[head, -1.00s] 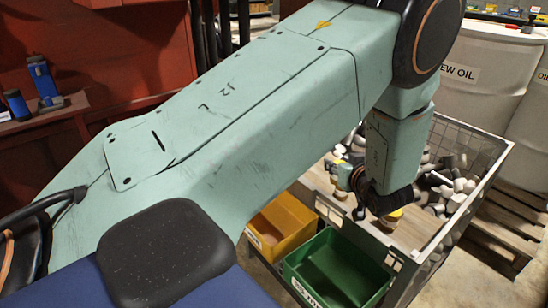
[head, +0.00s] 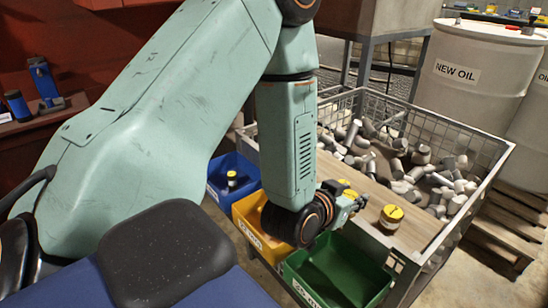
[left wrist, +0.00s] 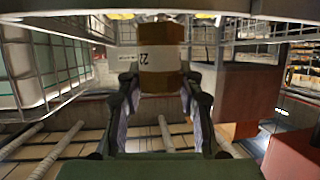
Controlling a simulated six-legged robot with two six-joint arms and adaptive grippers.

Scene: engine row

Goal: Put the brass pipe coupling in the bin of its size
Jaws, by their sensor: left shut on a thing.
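My left gripper (head: 350,203) is in the head view, above the near edge of the board, by the yellow and green bins. In the left wrist view its two fingers (left wrist: 160,95) are shut on a brass pipe coupling (left wrist: 160,82) with a white label reading 22. In the head view the gripper mostly hides that coupling. The yellow bin (head: 262,207) has a front label that seems to begin with 22. The green bin (head: 335,262) stands to its right, its label partly cut off. The blue bin (head: 216,182) is to the left. My right gripper is not in view.
Another yellow-topped coupling (head: 391,216) stands on the wooden board (head: 363,228). A wire-mesh crate (head: 455,133) behind holds many grey fittings. White oil drums (head: 468,80) stand at the back right.

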